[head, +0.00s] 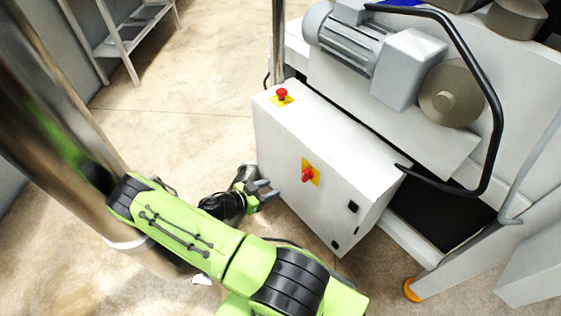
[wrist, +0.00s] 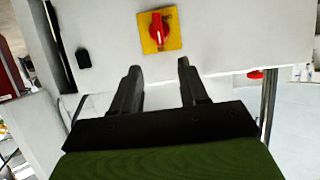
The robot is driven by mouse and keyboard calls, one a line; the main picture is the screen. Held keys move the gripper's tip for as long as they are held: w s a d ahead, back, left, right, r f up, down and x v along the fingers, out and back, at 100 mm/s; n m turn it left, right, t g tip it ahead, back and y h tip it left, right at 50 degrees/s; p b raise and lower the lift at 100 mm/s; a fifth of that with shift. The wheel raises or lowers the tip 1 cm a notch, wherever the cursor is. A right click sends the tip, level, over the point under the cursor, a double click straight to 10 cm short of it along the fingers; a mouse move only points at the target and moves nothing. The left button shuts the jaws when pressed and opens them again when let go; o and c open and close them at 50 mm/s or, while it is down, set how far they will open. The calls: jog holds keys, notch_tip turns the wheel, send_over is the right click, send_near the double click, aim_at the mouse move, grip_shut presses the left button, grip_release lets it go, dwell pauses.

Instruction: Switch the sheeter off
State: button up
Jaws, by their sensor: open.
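The white control box (head: 290,145) of the sheeter has a red rotary switch (head: 307,174) on a yellow plate on its front face. In the wrist view the red switch (wrist: 157,29) is straight beyond the fingertips, its handle roughly upright in the picture. My gripper (head: 268,189) is beside the box's front face, left of and a little below the switch in the head view. In the wrist view my gripper (wrist: 159,66) is open and empty, its two black fingers spread with a gap to the switch; no contact shows.
A red mushroom button (head: 282,94) sits on a yellow plate on top of the box. Small black fittings (head: 352,206) are on the front face. A black bent bar (head: 490,95) and a motor (head: 345,40) are above. The floor (head: 180,120) left of the box is clear.

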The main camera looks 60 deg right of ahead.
aim_at(303, 176)
jog(key=b+x, duration=0.2)
jog(key=x, duration=1.3)
jog(key=shift+s+d, duration=0.2)
jog(key=shift+s, duration=0.05)
grip_shut()
